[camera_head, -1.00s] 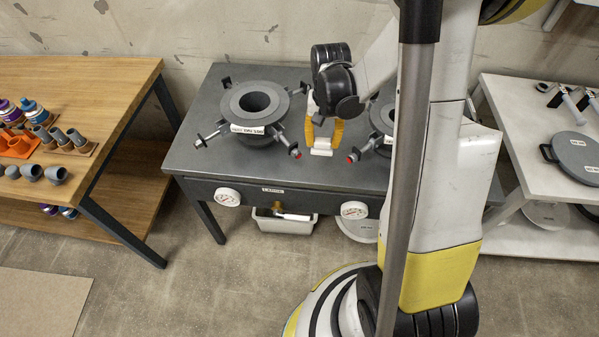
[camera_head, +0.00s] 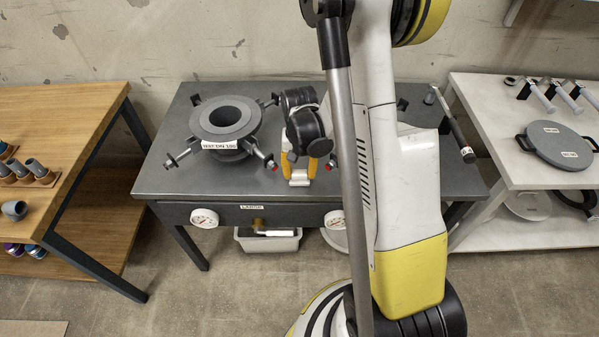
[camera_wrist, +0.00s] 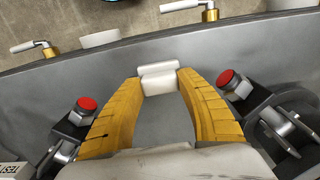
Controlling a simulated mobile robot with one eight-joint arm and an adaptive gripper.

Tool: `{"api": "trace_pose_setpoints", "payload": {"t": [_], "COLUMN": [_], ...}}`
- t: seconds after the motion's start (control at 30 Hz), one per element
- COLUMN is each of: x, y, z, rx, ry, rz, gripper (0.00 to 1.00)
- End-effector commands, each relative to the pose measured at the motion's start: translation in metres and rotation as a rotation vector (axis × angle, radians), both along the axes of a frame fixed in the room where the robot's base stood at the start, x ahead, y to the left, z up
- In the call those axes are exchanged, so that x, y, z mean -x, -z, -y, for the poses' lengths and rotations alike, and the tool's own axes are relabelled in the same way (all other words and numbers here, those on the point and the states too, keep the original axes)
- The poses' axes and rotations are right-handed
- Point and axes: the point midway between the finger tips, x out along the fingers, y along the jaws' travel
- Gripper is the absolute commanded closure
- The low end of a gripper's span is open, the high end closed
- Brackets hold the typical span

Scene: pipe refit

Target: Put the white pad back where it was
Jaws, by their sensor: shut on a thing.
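The white pad (camera_wrist: 159,78) is a small white block between the tips of my gripper (camera_wrist: 158,86) in the wrist view. The yellow fingers are shut on it. In the head view my gripper (camera_head: 300,172) hangs over the grey bench between the flange and the column, with the pad (camera_head: 299,182) at its tips. The pad is near the bench's front edge; I cannot tell whether it touches the top.
The grey bench (camera_head: 190,115) carries a labelled flange (camera_head: 228,118) with clamps left of my gripper. Red-tipped clamps (camera_wrist: 87,103) flank my fingers on both sides. A white bin (camera_head: 268,243) stands below. A wooden table (camera_head: 75,105) is left, a white table (camera_head: 490,105) right.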

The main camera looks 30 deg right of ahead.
Motion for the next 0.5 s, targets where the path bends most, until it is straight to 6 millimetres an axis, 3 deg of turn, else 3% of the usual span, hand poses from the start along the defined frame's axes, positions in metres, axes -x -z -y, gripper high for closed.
{"api": "trace_pose_setpoints", "payload": {"t": [0.03, 0.07, 0.1, 0.5], "x": [0.0000, 0.0000, 0.0000, 0.0000], "y": [0.0033, 0.0027, 0.0020, -0.0036], "z": [0.0000, 0.0000, 0.0000, 0.0000], "rx": [0.000, 0.000, 0.000, 0.000], "ry": [0.000, 0.000, 0.000, 0.000], "rz": [0.000, 0.000, 0.000, 0.000], "gripper": [0.85, 0.51, 0.39, 0.37]}}
